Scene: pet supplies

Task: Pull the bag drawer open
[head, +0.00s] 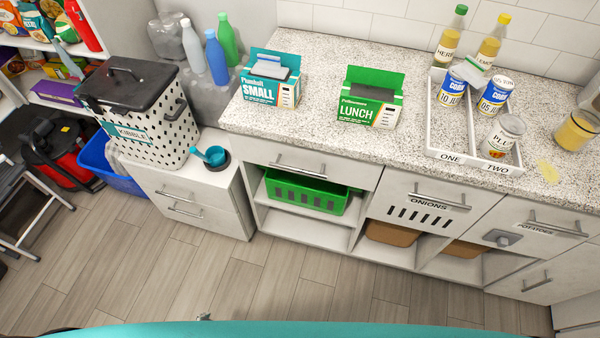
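No drawer in view carries a bag label. A plain white drawer (324,160) with a horizontal bar handle (299,172) sits just under the counter, below two bag-type boxes. It looks shut, its front flush with the cabinet. The teal box reading SMALL (270,91) stands on the counter at the left, and the green box reading LUNCH (366,110) stands to its right. Neither of my grippers is in view.
Below the drawer, a green basket (305,196) sits on an open shelf. ONIONS (427,203) and POTATOES (536,233) fronts are to the right. A KIBBLE bin (145,121) stands on a low cabinet (185,194) at left. The floor (270,281) in front is clear.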

